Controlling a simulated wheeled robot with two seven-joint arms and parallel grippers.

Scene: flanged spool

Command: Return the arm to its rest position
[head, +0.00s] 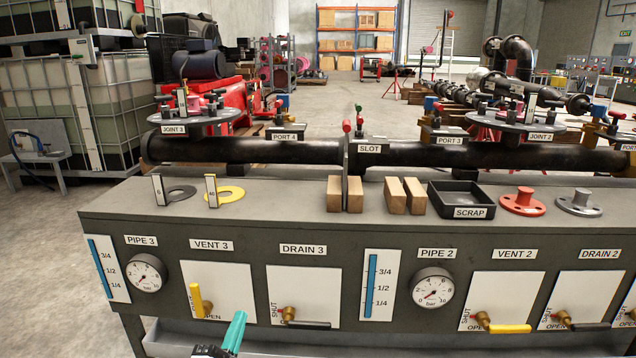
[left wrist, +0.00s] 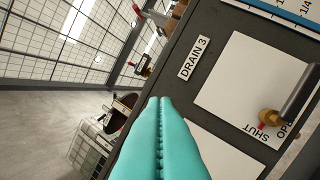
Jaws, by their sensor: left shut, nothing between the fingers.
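My left gripper (head: 236,332) has teal fingers and shows at the bottom of the head view, in front of the bench's front panel, below the VENT 3 plate (head: 225,287). In the left wrist view its two teal fingers (left wrist: 160,105) lie pressed together with nothing between them. The yellow VENT 3 handle (head: 195,300) points up, just left of the gripper and apart from it. The black DRAIN 3 handle (head: 309,324) lies level to the right; it also shows in the left wrist view (left wrist: 299,92). My right gripper is in neither view.
A black pipe (head: 250,149) runs behind. Open floor (head: 45,260) lies left of the bench.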

